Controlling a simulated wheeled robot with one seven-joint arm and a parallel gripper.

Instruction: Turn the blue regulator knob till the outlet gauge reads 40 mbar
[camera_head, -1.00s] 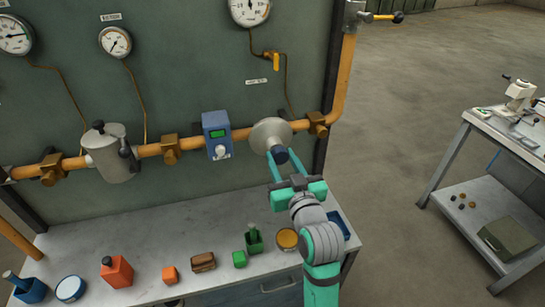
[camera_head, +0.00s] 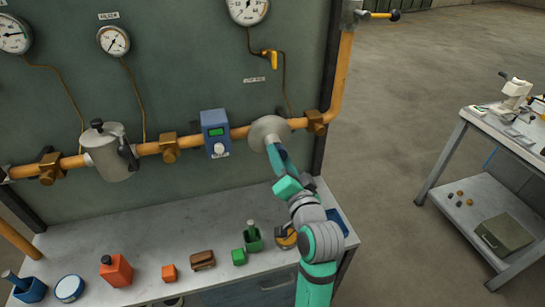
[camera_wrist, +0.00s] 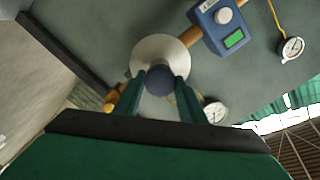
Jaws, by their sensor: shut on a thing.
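The blue regulator knob (camera_wrist: 160,81) sits on the underside of the round pale regulator body (camera_head: 264,130) on the pipe. My gripper (camera_wrist: 160,92) has its two green fingers on either side of the knob and is shut on it. In the head view, my gripper (camera_head: 278,158) is turned edge-on and covers the knob. A gauge (camera_head: 247,8) at the top of the panel is partly cut off. Its reading is too small to tell.
A blue box with a green display (camera_head: 215,132) is left of the regulator. A yellow-handled valve (camera_head: 271,58) is above. Below, the bench (camera_head: 130,228) holds a red bottle (camera_head: 116,271), small blocks and tins. A side table (camera_head: 490,130) stands at right.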

